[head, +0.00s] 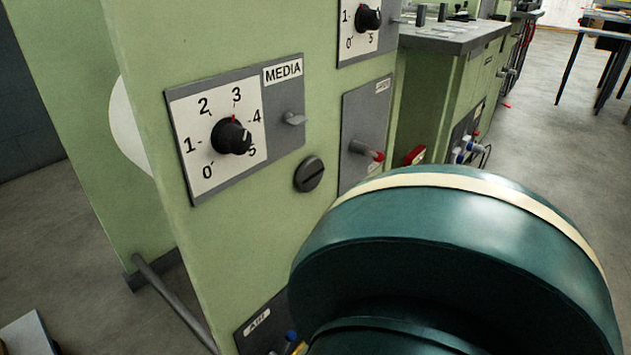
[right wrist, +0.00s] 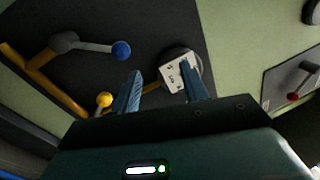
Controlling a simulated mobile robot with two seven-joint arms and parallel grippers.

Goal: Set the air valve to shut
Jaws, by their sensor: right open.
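In the head view, the dark panel labelled AIR (head: 255,327) is low on the green machine, mostly cut off by the frame and my right arm. A blue knob (head: 291,336) and a bit of yellow show there. In the right wrist view, a grey valve lever with a blue ball (right wrist: 121,50) points right from a body on a yellow pipe (right wrist: 47,78). A yellow ball (right wrist: 104,100) sits below it. My left gripper is out of view.
A MEDIA dial (head: 232,136) and a slotted round knob (head: 309,174) are above the AIR panel. A red-tipped lever (head: 368,151) is right of them. A round fitting with a white plate (right wrist: 179,75) is behind the right finger. Open floor (head: 540,130) lies to the right.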

